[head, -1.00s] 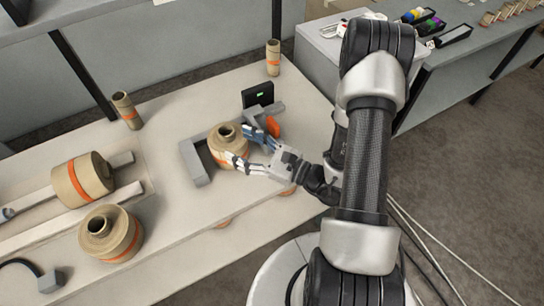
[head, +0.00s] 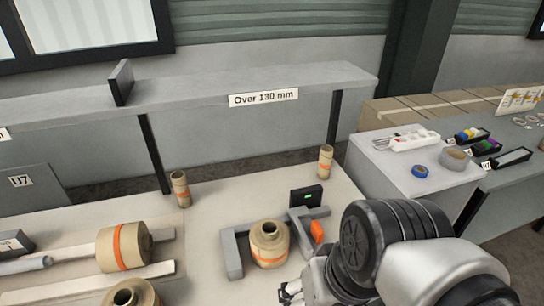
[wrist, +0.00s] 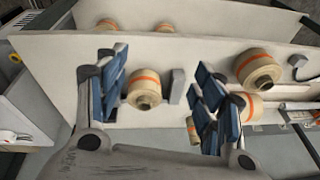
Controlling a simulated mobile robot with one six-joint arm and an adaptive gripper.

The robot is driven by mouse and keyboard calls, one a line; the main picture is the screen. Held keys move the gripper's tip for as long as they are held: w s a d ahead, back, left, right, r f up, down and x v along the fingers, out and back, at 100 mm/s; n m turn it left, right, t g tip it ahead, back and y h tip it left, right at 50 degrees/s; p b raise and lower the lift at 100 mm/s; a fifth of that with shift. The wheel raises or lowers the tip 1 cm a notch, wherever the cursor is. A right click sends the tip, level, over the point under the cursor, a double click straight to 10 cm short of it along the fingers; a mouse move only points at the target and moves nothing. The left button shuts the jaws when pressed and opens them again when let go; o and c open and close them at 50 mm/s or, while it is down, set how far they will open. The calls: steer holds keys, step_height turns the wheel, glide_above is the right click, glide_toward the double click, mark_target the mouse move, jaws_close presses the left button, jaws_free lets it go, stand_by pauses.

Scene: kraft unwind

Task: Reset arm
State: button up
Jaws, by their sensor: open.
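My gripper (head: 290,292) shows only in part at the bottom edge of the head view, on the near side of a grey cradle (head: 232,255). A kraft paper roll (head: 268,247) with an orange band stands upright in the cradle. In the wrist view my gripper (wrist: 163,100) has its blue-padded fingers spread wide. The same roll (wrist: 144,88) appears between them in the picture, beyond the fingertips, with nothing held.
A banded roll (head: 125,247) lies on the left rails, and another (head: 130,294) is cut off at the bottom edge. Two slim cores (head: 180,189) (head: 326,162) stand behind. A small black display (head: 306,196) stands by the cradle. A raised shelf (head: 200,90) spans the back.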

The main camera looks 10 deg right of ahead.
steer(key=shift+w+d+r+n+t+h, duration=0.2)
steer(key=shift+w+d+r+t+h, duration=0.1)
steer(key=shift+d+r+t, duration=0.3)
steer(key=shift+w+d+r+n+t+h, duration=0.2)
steer(key=shift+d+r+t+h, duration=0.15)
steer(key=shift+r, duration=0.3)
